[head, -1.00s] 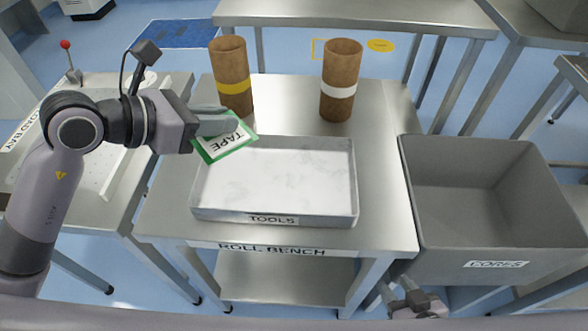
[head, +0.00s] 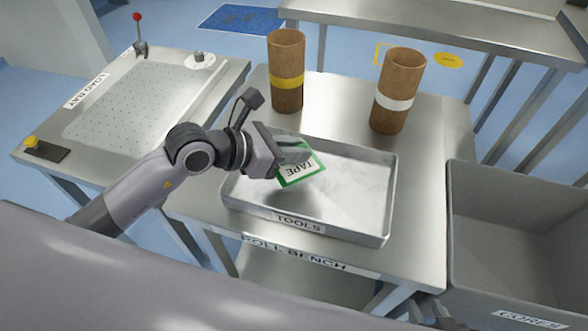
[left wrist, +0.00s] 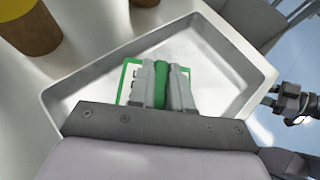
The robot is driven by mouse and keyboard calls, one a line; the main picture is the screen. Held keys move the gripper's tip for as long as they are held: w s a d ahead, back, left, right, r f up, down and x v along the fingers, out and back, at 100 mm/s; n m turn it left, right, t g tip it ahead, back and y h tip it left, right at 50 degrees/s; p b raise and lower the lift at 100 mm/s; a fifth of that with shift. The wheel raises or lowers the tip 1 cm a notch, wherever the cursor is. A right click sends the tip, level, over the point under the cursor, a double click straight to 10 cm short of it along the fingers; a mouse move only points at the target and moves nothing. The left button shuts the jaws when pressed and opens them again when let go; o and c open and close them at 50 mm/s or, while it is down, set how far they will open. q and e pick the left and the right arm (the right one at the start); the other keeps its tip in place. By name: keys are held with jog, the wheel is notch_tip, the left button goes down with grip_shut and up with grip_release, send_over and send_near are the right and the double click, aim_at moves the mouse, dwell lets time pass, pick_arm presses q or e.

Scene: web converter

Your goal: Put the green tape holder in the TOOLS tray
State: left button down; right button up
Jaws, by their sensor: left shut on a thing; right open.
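The green tape holder (head: 303,171) is a flat green-edged piece with a white TAPE label. My left gripper (head: 298,153) is shut on it and holds it tilted over the left part of the TOOLS tray (head: 389,205). In the left wrist view the holder (left wrist: 129,80) shows between and beside the fingers (left wrist: 161,80), with the tray (left wrist: 70,85) floor around it. The fingers hide part of the holder. The tray is shallow, grey and otherwise empty. My right gripper (left wrist: 292,107) shows at the right edge of the left wrist view, away from the tray.
A brown core with a yellow band (head: 286,75) and one with a white band (head: 398,92) stand behind the tray on the roll bench (head: 440,130). The grey CORES bin (head: 500,195) is at right. The load bay (head: 140,105) is at left.

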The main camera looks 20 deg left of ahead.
aim_at(293, 171)
pick_arm(q)
notch_tip(293, 171, down, 6)
jog(key=shift+f, duration=0.25)
jog(key=shift+b, duration=0.3)
jog(key=shift+f, duration=0.2)
jog(key=c, duration=1.1)
grip_release()
jog(key=shift+o, duration=0.2)
jog(key=shift+r, duration=0.15)
